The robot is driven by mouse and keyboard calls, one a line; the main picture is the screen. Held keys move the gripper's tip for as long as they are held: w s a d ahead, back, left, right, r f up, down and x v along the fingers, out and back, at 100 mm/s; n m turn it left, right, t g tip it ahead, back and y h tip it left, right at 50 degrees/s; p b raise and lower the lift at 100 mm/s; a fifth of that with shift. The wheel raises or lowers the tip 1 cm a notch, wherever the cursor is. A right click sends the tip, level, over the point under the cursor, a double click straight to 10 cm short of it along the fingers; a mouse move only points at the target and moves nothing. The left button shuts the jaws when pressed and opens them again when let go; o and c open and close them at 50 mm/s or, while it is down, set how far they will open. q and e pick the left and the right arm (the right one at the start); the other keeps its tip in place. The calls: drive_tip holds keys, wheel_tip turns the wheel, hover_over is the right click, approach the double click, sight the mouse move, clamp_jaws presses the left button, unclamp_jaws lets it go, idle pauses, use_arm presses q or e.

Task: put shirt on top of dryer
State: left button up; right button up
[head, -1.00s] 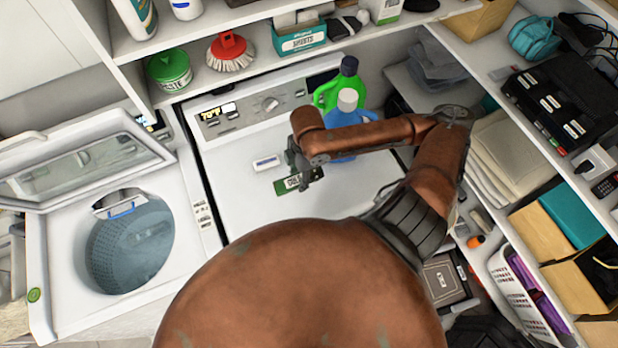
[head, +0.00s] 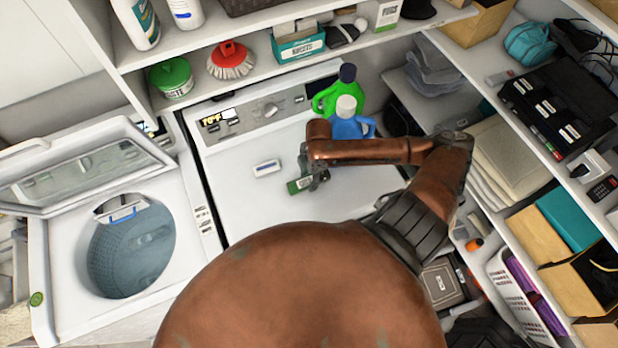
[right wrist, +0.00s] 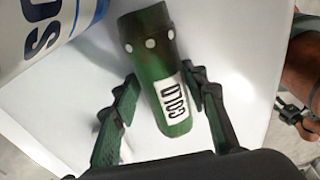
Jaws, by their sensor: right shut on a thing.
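The white machine in the middle, which looks like the dryer (head: 260,215), has a flat closed top. My right gripper (head: 311,181) is over it, shut on a green cylinder (head: 298,186). I see nothing that is clearly a shirt.
A green jug (head: 332,98) and a blue jug (head: 350,122) stand at the dryer's back right. A small white-and-blue item (head: 267,168) lies on its top. The open-lidded washer (head: 130,250) is at left. Cream folded cloths (head: 510,150) lie on the right shelving.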

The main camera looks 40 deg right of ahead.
drive_tip(key=o, duration=1.3)
drive_tip(key=shift+f, duration=0.1)
drive_tip(key=shift+c, duration=0.2)
wheel_tip(320, 180, up, 12)
drive_tip(key=d, duration=0.1)
drive_tip(key=shift+s+d+b, duration=0.15)
drive_tip(key=shift+s+b, duration=0.1)
drive_tip(key=shift+b, duration=0.1)
